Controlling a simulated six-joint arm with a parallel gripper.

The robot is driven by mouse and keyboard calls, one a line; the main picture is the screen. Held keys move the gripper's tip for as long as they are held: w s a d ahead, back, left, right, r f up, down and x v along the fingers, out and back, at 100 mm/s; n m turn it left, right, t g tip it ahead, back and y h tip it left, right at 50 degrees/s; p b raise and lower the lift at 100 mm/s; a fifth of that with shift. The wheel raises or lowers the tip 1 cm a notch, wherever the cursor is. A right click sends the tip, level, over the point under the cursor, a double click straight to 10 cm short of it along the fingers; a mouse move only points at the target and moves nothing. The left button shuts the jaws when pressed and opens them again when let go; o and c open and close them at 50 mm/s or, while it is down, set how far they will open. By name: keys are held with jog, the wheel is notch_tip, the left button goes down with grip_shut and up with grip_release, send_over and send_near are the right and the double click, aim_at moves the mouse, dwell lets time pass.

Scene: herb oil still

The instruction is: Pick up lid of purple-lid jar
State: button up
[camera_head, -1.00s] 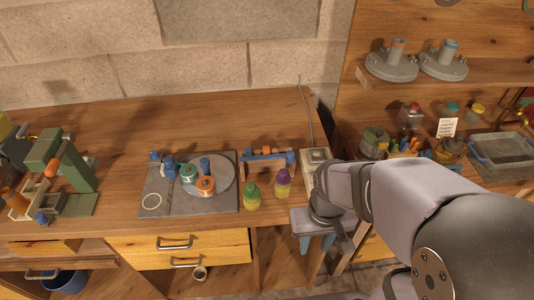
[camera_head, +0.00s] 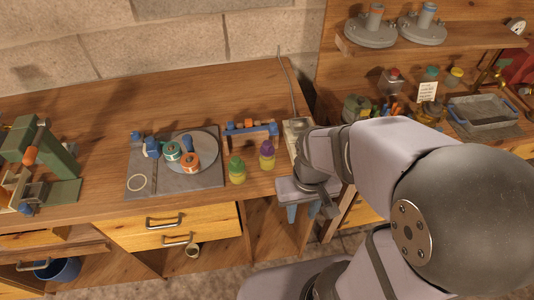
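The purple-lid jar (camera_head: 267,160) stands upright near the front edge of the wooden bench. Its purple lid (camera_head: 267,147) sits on top of its yellowish body. A similar jar with a green lid (camera_head: 237,168) stands just to its left. My gripper (camera_head: 302,213) hangs to the right of the purple-lid jar and nearer the camera, by the bench's front edge. Its two bluish fingers point down, apart, with nothing seen between them. It does not touch the jar.
A grey plate with coloured spools (camera_head: 137,185) lies left of the jars. A small blue-and-orange rack (camera_head: 250,130) stands behind them. A pale box (camera_head: 296,125) is to the right, partly behind my arm. Drawers (camera_head: 170,228) are below. The bench's back left is clear.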

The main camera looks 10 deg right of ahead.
jog(key=shift+o, duration=0.4)
jog(key=o, duration=0.5)
jog(key=shift+r, duration=0.1)
